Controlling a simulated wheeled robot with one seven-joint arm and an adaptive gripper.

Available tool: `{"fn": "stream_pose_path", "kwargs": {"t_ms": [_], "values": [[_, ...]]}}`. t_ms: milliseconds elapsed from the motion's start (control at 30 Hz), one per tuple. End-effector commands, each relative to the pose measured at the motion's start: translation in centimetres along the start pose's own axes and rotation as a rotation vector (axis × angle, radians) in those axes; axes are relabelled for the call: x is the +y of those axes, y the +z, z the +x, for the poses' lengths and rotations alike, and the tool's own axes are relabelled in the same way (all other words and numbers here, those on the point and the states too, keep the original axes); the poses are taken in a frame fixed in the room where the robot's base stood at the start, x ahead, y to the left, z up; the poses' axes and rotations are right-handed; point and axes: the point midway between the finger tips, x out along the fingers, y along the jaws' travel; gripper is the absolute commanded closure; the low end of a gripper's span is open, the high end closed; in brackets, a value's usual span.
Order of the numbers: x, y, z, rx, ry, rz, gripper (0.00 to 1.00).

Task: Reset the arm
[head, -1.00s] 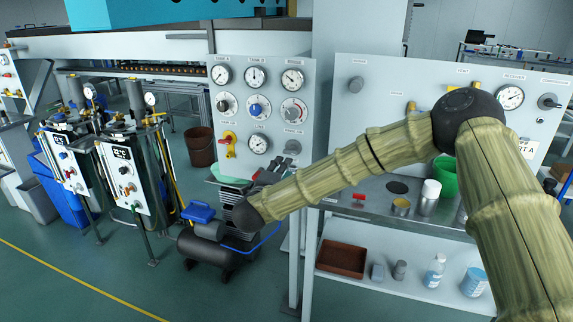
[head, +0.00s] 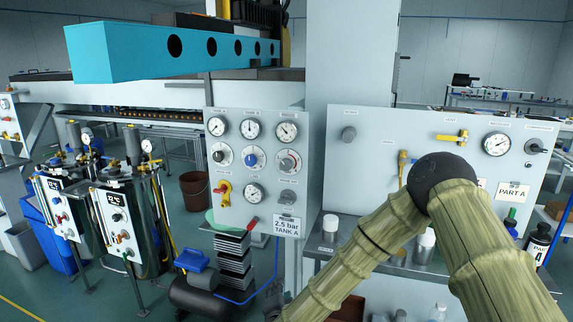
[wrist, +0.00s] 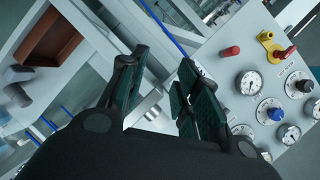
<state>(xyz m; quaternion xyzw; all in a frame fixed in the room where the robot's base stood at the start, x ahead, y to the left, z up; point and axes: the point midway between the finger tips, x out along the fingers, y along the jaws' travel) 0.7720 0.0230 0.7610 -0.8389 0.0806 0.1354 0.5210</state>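My gripper (wrist: 160,62) shows in the wrist view with its two dark green fingers apart and nothing visible held between them. In the head view my arm's dark elbow joint (head: 442,180) is in front of the right panel, and the forearm (head: 365,252) slopes down to the left and out of the bottom edge. The gripper itself is outside the head view. The gauge panel (head: 222,182) stands left of the forearm; in the wrist view, the gauge panel (wrist: 232,62) is tilted, to the right of the fingers.
A shelf with bottles is partly hidden behind my arm. A brown tray (wrist: 48,45) lies at upper left in the wrist view. A compressor (head: 195,295) and tanks stand at left; floor shows at lower left.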

Motion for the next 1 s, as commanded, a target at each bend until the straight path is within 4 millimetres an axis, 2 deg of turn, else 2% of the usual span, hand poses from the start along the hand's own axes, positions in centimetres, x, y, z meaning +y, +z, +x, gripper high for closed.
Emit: {"fn": "stream_pose_path", "kwargs": {"t_ms": [33,100,267,400,467,600,800,900,1000], "values": [[2.6,0.5,-1.1,-0.049,0.035,-0.061,0.68],[6.3,1.3,-2.6,-0.121,0.083,-0.146,0.68],[14.5,2.1,-6.9,-0.285,0.192,-0.326,0.68],[21.1,1.8,-11.5,-0.430,0.289,-0.469,0.68],[23.8,1.5,-13.7,-0.492,0.329,-0.526,0.68],[29.4,0.1,-19.3,-0.641,0.428,-0.649,0.68],[35.9,-3.1,-28.2,-0.858,0.566,-0.794,0.68],[38.0,-4.8,-32.2,-0.953,0.624,-0.848,0.68],[39.5,-6.2,-35.4,-1.028,0.670,-0.884,0.68]]}}
